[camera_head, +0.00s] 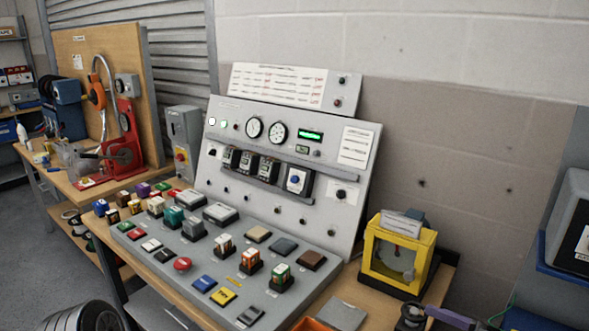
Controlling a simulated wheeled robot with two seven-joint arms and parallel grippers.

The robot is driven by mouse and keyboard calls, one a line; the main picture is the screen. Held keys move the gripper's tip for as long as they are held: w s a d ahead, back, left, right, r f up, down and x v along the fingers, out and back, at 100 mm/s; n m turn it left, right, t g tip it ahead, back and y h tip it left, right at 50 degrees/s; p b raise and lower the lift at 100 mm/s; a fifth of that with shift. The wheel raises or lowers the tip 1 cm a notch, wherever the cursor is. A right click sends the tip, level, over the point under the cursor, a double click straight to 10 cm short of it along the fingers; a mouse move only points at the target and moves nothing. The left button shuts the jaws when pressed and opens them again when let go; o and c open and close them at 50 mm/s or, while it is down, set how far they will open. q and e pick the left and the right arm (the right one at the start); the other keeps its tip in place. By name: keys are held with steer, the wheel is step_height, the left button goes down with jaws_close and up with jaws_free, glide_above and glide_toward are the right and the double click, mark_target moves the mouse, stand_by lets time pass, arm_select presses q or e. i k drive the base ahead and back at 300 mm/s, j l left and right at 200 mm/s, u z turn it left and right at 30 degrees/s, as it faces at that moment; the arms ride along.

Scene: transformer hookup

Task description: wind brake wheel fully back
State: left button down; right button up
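No part is plainly marked as the brake wheel. A yellow frame (425,268) stands on the bench at the right, with a pale round face (397,258) inside it and a card on top. A red machine (128,140) with a dark round part (125,156) on its side stands on the far left bench. I cannot tell which of these carries the brake wheel, or how far it is wound. Neither of my grippers shows in the head view.
A sloping panel (331,218) with dials and a green display stands on the middle bench. A grey board (197,252) in front carries several coloured blocks and switches. A dark item (411,317) lies at the front right. Open floor (38,262) shows at left.

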mark_target(414, 313)
steer(key=k+j, duration=0.8)
steer(key=k, duration=0.15)
